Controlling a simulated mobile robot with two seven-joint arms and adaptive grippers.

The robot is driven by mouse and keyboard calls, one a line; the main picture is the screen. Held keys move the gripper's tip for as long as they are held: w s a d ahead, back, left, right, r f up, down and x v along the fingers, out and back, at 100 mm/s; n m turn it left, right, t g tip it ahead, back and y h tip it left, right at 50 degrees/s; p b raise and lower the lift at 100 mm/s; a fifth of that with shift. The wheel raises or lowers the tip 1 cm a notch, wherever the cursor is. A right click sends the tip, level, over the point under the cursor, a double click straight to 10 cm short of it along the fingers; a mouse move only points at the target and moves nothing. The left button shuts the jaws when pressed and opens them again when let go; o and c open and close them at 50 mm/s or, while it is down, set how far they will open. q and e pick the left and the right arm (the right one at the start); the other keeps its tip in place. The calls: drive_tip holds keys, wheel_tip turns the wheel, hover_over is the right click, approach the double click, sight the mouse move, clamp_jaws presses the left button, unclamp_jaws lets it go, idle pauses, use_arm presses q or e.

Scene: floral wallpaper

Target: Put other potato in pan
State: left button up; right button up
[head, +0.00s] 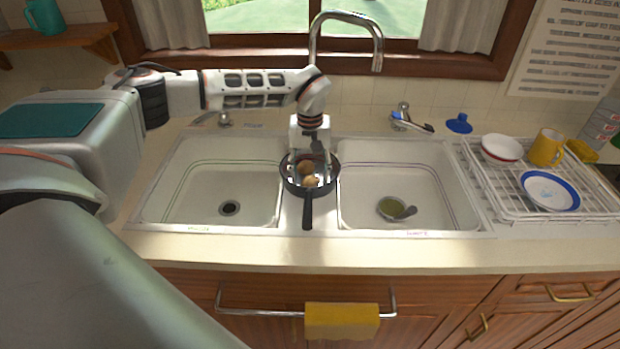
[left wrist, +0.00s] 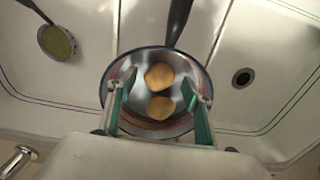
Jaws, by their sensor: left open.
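The dark pan (head: 290,187) sits on the divider between the two sink basins, its black handle pointing toward the front edge. Two brown potatoes, a rear one (head: 306,167) and a front one (head: 310,181), show inside its rim. In the left wrist view, the upper potato (left wrist: 159,77) and the lower potato (left wrist: 161,107) lie close together within the pan (left wrist: 128,66). My left gripper (head: 312,157) is over the pan, fingers pointing down. Its green-padded fingers are open, one on each side of the potatoes, with a gap to both. My right gripper is not in view.
The left basin (head: 180,190) is empty. The right basin (head: 435,205) holds a small round pan with green contents (head: 392,208). A dish rack (head: 480,185) with bowls and a yellow mug (head: 546,147) stands at right. The faucet (head: 378,55) arches behind the divider.

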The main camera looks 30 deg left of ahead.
sight(310, 179)
use_arm(q)
wheel_tip(310, 179, up, 11)
idle(0.3)
drive_tip(key=shift+s+f, duration=0.1)
idle(0.4)
